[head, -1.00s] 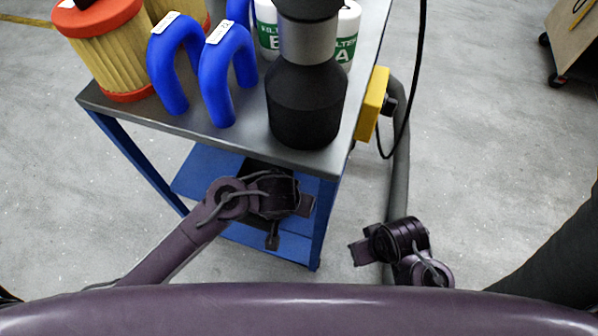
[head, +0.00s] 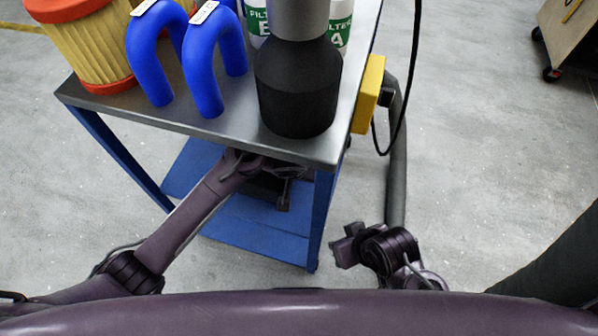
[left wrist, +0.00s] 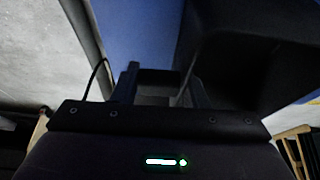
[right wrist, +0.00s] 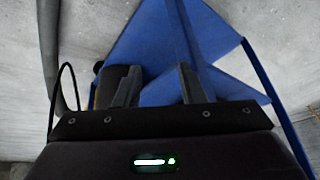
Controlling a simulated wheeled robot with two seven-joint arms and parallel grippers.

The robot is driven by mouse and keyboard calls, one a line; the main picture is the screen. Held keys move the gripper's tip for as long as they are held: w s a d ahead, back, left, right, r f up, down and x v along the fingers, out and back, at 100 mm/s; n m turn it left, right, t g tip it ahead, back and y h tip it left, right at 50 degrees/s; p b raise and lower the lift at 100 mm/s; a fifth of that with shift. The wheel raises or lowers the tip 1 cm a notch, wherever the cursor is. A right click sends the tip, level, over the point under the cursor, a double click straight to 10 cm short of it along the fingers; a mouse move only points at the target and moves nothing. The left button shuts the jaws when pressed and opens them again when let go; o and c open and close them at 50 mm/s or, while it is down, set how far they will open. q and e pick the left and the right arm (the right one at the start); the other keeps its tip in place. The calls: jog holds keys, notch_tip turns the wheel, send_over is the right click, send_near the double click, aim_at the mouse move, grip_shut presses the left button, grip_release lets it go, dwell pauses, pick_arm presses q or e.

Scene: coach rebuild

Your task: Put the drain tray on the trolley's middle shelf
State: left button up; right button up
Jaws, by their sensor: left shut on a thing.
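The trolley has a grey metal top (head: 225,130), blue legs and a blue shelf (head: 262,232) below. I cannot tell from the head view whether that shelf is the middle one. My left gripper (head: 275,187) reaches under the top's front edge, partly hidden by it. In the left wrist view its fingers (left wrist: 158,88) are close on a dark thing. A large dark shape (left wrist: 250,50), seemingly the drain tray, fills that view's upper right; blue lies behind it. My right gripper (head: 345,245) is empty, right of the trolley, its fingers apart in the right wrist view (right wrist: 158,88).
The top holds an orange-yellow filter (head: 85,45), blue bent hoses (head: 202,70), a black-and-grey part (head: 298,90) and white-green filters (head: 340,25). A yellow box (head: 368,95) and a grey pipe (head: 397,165) stand at the trolley's right side. Floor (head: 480,180) is clear farther right.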

pick_arm(q)
jog(key=shift+f, duration=0.2)
jog(key=o, duration=1.1)
jog(key=shift+o, duration=0.2)
jog(key=shift+r, duration=0.1)
